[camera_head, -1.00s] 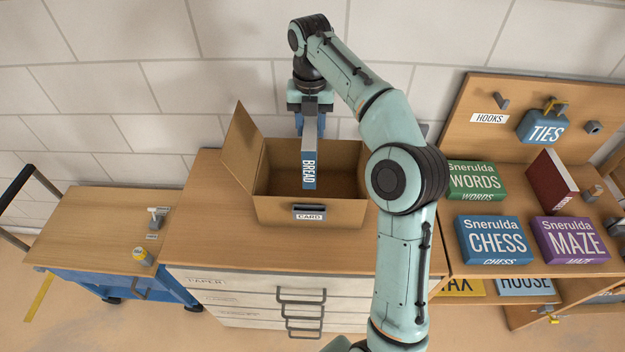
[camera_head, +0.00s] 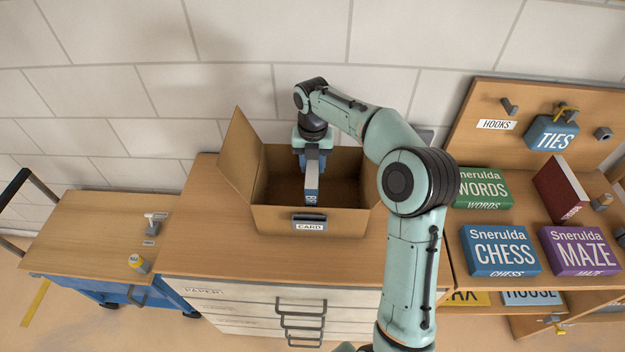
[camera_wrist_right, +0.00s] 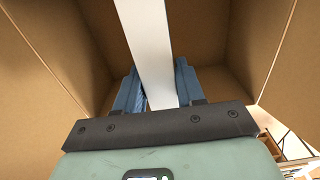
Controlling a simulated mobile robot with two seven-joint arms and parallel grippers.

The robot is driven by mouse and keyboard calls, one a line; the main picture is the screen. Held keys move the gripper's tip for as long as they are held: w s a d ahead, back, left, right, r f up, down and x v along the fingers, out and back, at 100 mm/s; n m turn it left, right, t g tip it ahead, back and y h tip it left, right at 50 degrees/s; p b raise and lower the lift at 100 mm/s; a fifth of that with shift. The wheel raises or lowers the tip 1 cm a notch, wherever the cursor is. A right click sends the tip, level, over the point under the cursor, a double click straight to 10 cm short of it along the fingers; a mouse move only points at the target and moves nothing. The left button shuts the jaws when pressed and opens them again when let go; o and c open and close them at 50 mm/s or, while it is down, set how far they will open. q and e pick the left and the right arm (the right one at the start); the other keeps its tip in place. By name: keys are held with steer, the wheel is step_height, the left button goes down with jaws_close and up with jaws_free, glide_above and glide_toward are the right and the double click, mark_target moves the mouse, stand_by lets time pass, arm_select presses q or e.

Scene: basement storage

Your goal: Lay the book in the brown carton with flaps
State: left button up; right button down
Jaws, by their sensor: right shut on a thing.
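The brown carton with flaps (camera_head: 270,218), labelled CARD, stands open on the drawer cabinet, its left flap raised. In the wrist view the book (camera_wrist_right: 150,45) shows as a pale strip between the blue fingers of the right gripper (camera_wrist_right: 160,88), with cardboard walls around. I cannot tell whether the book touches the carton floor. My left gripper is not in view.
The cabinet top (camera_head: 200,225) is clear left of the carton. A blue cart (camera_head: 90,235) with small items stands further left. To the right, shelves hold game boxes such as CHESS (camera_head: 500,250), MAZE (camera_head: 580,252) and WORDS (camera_head: 483,188), plus a red book (camera_head: 562,188).

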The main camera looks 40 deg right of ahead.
step_height(320, 180, down, 5)
steer(key=shift+w+f+b, duration=0.1)
steer(key=shift+f+b, duration=0.1)
steer(key=shift+b, duration=0.15)
steer(key=shift+f, duration=0.45)
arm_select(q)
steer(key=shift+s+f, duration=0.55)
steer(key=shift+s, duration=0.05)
arm_select(e)
steer(key=shift+f, duration=0.1)
steer(key=c, duration=0.7)
jaws_free()
step_height(320, 180, up, 12)
steer(key=shift+r+p, duration=0.1)
steer(key=shift+p, duration=0.85)
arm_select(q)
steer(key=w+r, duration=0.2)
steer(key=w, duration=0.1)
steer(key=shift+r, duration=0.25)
